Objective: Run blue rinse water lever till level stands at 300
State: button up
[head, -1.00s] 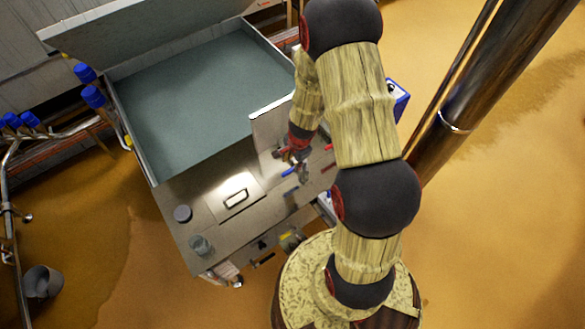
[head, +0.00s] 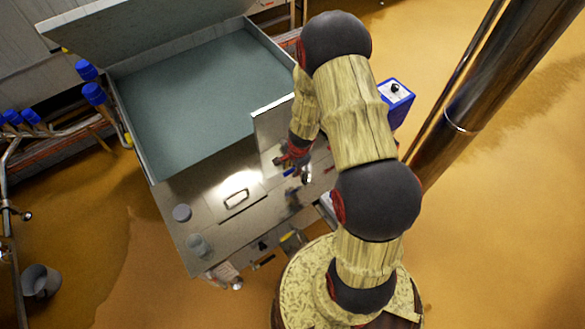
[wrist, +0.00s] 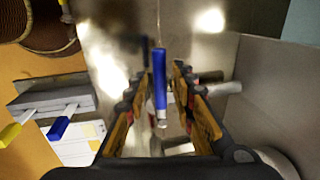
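The blue lever (wrist: 159,80) stands between the two spread fingers of my gripper (wrist: 160,118) in the wrist view, with a gap on each side. In the head view the blue lever (head: 289,171) shows as a small blue piece beside my gripper (head: 301,172), on the steel top near the vat's corner. My gripper is open and holds nothing. The vat (head: 150,172) holds grey-green liquid. I cannot read any level scale in these frames.
A steel splash plate (head: 272,122) rises beside my gripper. A grey box with a yellow handle (wrist: 10,134) and a blue handle (wrist: 58,127) is at left in the wrist view. A clear jar (head: 197,246) and a grey cap (head: 182,212) are on the steel top.

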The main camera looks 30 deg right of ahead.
grip_shut()
dwell(0.6)
